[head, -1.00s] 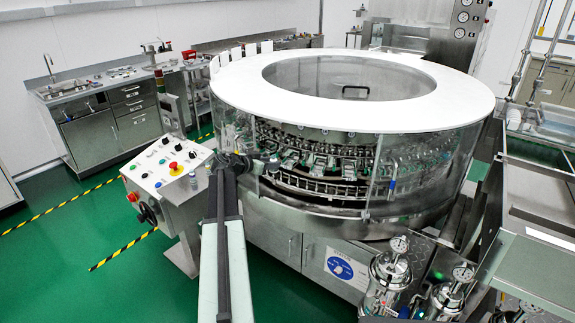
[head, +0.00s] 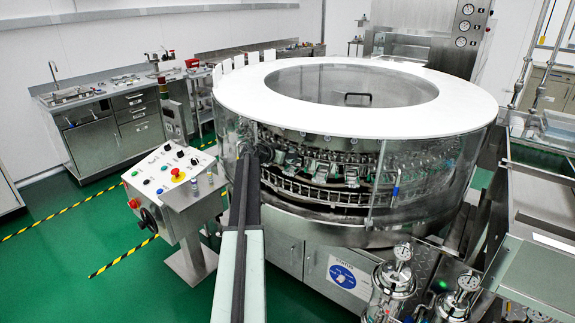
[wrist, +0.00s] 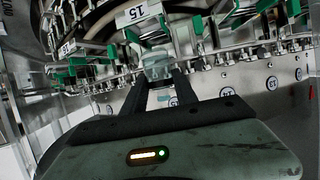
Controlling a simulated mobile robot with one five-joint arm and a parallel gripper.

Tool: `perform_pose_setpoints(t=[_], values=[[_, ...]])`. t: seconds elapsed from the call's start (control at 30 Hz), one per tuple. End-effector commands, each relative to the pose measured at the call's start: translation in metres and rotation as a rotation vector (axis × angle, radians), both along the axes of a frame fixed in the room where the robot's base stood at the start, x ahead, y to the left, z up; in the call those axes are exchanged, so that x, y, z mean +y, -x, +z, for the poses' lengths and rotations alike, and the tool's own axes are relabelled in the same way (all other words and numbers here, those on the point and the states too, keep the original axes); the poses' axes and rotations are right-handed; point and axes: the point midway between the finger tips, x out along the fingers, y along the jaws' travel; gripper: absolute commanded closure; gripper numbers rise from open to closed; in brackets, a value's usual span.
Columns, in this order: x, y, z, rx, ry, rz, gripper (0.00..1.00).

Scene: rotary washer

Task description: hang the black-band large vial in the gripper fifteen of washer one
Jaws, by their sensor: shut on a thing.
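In the wrist view my gripper (wrist: 159,82) has its two dark fingers shut on a clear glass vial (wrist: 157,66), held just below the washer's ring of holders. The vial's black band cannot be made out. A white plate reading 15 (wrist: 132,37) appears upside down just above and left of the vial, with metal and green holder parts close around it. I cannot tell whether the vial touches a holder. In the head view the washer (head: 350,112) is a round machine with a white top ring, and my arm reaches to its clear wall; the fingers are hidden there.
Green-and-metal holders (wrist: 290,10) line the ring on both sides of the vial. A control panel (head: 170,180) stands left of the washer. Pressure gauges and filter housings (head: 395,280) stand at front right. Green floor is open at left.

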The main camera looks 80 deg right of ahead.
Motion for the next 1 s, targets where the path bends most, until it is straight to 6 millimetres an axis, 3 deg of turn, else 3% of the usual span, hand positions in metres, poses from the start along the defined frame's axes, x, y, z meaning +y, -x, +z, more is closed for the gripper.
perform_pose_setpoints(t=[0.03,0.17,0.53,0.57,0.63,1.0], values=[[0.0,0.0,-0.018,0.0,0.0,0.0,1.0],[0.0,-0.001,-0.04,0.0,0.0,0.0,1.0],[0.001,-0.001,-0.04,0.0,0.0,0.0,1.0],[0.001,-0.001,-0.039,0.0,0.0,0.0,0.63],[0.001,-0.002,-0.038,0.0,0.0,0.001,0.44],[0.001,-0.002,-0.032,0.0,0.0,0.001,0.44]])
